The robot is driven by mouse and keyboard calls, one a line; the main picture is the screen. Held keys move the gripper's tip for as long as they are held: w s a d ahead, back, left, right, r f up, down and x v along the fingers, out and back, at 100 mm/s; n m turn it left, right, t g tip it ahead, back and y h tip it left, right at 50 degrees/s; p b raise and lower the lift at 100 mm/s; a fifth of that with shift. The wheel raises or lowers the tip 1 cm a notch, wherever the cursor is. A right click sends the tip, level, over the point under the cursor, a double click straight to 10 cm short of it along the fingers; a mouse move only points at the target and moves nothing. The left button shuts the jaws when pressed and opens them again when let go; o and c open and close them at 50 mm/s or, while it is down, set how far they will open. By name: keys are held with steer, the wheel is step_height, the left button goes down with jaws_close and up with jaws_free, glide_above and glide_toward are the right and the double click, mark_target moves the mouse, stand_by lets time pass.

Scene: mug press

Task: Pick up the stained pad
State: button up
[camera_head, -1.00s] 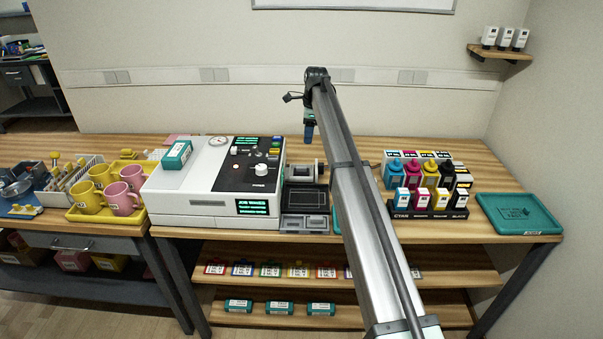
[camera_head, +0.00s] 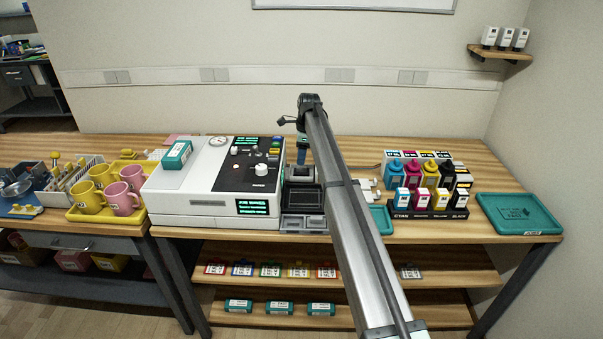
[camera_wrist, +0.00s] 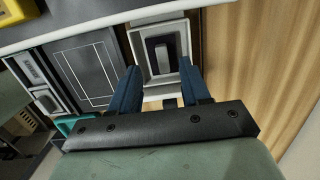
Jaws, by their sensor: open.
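In the wrist view, a pale, square-framed holder (camera_wrist: 138,40) has a dark strip with a small grey raised piece in it, which looks like the stained pad (camera_wrist: 154,44). Stains are too small to make out. My gripper (camera_wrist: 160,70) is open, with its two blue fingers at either side of the holder's near part and nothing between them. I cannot tell its height above the pad. In the head view, my gripper (camera_head: 301,158) points down just right of the white press, over the back of the small black and grey units. The pad is not clear there.
The white press (camera_head: 195,198) stands close on the left. A black tray (camera_head: 303,198) lies in front of the gripper. Ink bottles and cartridges (camera_head: 430,200) and a teal tray (camera_head: 519,213) stand to the right. Mugs (camera_head: 122,197) sit in a yellow tray at left.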

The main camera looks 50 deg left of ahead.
mark_target(301, 167)
steer(key=shift+w+f, duration=0.15)
steer(key=shift+f, duration=2.15)
jaws_close()
